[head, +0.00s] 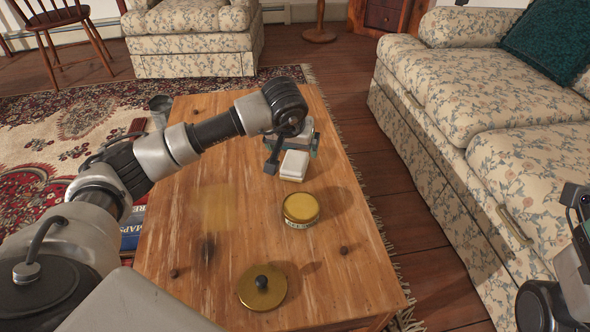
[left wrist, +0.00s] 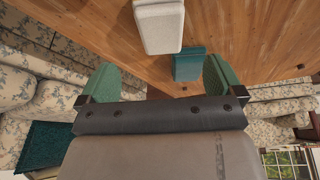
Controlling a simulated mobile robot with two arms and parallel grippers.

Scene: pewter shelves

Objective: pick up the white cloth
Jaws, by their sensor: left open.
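The white cloth (head: 294,166) is a small folded, block-like pad lying on the wooden table, beyond the gold tin. It also shows at the top of the left wrist view (left wrist: 160,24). My left gripper (head: 291,148) is at the far side of the cloth, its body partly hidden by my own arm. In the left wrist view its two green fingers (left wrist: 160,80) are spread wide with nothing gripped. The cloth lies ahead of the fingers, apart from them. Part of my right arm shows at the right edge, but its jaws cannot be made out.
A teal block (left wrist: 188,65) is beside the cloth, close to the fingers. A gold tin (head: 301,208) and a brass lid with a dark knob (head: 262,287) sit nearer on the table (head: 345,285). A book (head: 131,236) shows at the left. A floral sofa (head: 450,110) stands right.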

